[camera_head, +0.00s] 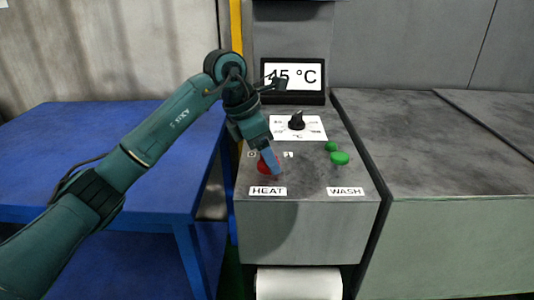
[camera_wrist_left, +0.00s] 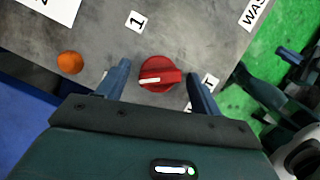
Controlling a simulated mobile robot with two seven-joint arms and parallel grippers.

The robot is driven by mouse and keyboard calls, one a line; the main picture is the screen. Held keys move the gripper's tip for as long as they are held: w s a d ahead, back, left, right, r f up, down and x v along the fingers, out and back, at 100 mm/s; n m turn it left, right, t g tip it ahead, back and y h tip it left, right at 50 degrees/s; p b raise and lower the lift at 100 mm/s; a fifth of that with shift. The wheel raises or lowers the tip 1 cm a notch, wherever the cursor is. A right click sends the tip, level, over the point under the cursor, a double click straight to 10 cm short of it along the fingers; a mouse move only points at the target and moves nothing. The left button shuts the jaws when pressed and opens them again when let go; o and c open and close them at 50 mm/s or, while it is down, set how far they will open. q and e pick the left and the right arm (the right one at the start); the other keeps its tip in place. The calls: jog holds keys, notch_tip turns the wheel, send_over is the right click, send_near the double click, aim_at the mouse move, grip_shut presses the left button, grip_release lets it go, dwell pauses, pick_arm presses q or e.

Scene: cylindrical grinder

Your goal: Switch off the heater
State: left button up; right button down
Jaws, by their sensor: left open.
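The red HEAT knob (camera_head: 266,166) is on the machine's control panel, above the HEAT label (camera_head: 268,191). My left gripper (camera_head: 270,160) reaches down over the knob and partly hides it. In the left wrist view, the red knob (camera_wrist_left: 160,72) lies between the two open fingers of the left gripper (camera_wrist_left: 160,82), with a gap on each side. Its white mark points left there, not at the "1" label (camera_wrist_left: 136,21). The display (camera_head: 292,75) reads 45 °C, its first digit partly covered.
A black temperature dial (camera_head: 297,120) sits behind the knob. Green buttons (camera_head: 339,158) are to the right, above the WASH label (camera_head: 346,191). An orange round piece (camera_wrist_left: 69,62) is beyond the gripper. A blue table (camera_head: 60,150) stands left; a grey machine top (camera_head: 440,140) right.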

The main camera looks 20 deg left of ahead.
pick_arm(q)
jog(key=shift+f, duration=0.15)
jog(key=shift+c, duration=0.2)
jog(key=c, duration=0.9)
jog(key=shift+n, duration=0.7)
jog(key=shift+d+n+t+y, duration=0.1)
jog(key=shift+n+t+y, duration=0.4)
jog(key=shift+n, duration=0.8)
jog(key=o, duration=0.9)
jog(key=shift+o, duration=0.2)
